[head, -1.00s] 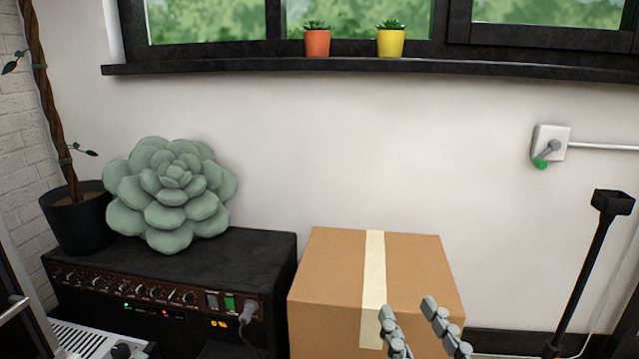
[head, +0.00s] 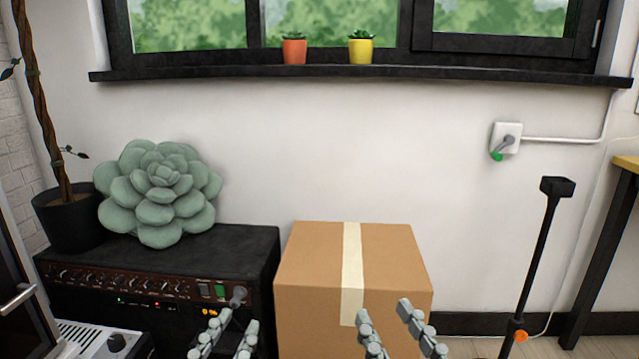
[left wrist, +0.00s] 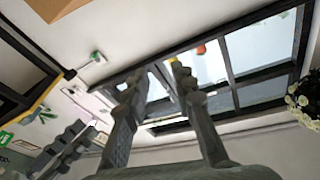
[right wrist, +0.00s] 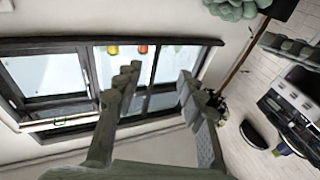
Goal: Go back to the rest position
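My left gripper (head: 226,338) is at the bottom of the head view, in front of the black amplifier. Its two grey fingers stand apart with nothing between them, as the left wrist view (left wrist: 156,78) also shows. My right gripper (head: 390,318) is to its right, in front of the cardboard box. Its fingers are also apart and empty, and they show in the right wrist view (right wrist: 158,76). Both grippers point upward in front of me. The lower parts of both are cut off by the head view's bottom edge.
The black amplifier (head: 225,250) with a succulent (head: 160,195) on top stands left of the taped cardboard box (head: 395,260). A black stand (head: 540,245) is at right, near a yellow-topped table (head: 627,163). Wall and window sill (head: 200,75) lie behind.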

